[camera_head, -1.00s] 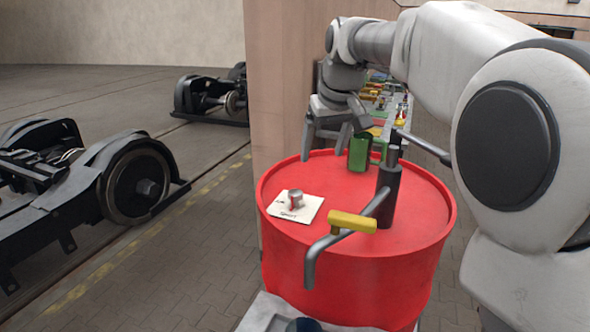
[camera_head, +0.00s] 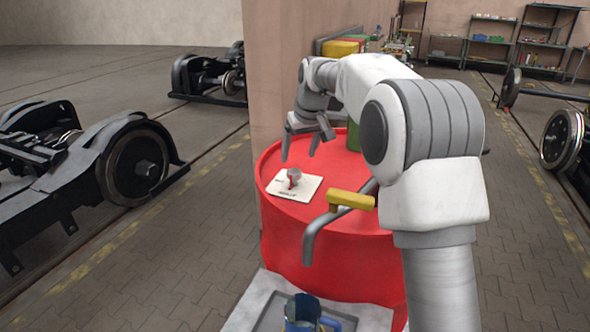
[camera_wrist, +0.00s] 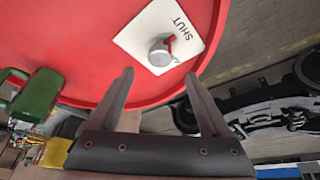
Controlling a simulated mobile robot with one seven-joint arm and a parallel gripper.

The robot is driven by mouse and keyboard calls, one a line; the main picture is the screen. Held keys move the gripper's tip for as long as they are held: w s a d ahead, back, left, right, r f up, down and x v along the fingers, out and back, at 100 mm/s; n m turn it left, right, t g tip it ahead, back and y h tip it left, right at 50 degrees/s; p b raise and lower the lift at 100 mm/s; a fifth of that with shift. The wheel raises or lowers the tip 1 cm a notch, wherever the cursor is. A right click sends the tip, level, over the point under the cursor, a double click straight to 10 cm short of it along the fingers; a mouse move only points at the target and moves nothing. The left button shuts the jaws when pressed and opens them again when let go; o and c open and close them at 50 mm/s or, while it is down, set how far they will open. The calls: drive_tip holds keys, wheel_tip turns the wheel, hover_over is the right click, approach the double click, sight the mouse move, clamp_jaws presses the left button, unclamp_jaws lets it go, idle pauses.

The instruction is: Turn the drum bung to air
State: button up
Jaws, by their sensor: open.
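The drum bung (camera_head: 294,174) is a small silver knob with a red mark, standing on a white label card (camera_head: 308,190) on top of the red drum (camera_head: 345,262). In the wrist view the knob (camera_wrist: 159,53) sits on the card (camera_wrist: 139,38), which reads SHUT on one side; a second word is too small to read. The red mark faces the SHUT side. My gripper (camera_head: 299,156) is open and empty, just above and behind the knob, not touching it. In the wrist view its fingertips (camera_wrist: 158,74) lie either side of the knob's line.
A bent grey tap pipe with a yellow handle (camera_head: 351,199) stands on the drum, right of the card. A green container (camera_head: 354,137) stands behind. A blue mug (camera_head: 302,312) is in a tray below. A wall corner (camera_head: 270,70) rises close behind the drum.

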sight(294, 171)
drive_tip(key=x, duration=0.7)
drive_tip(key=shift+w+f, duration=0.1)
clamp_jaws()
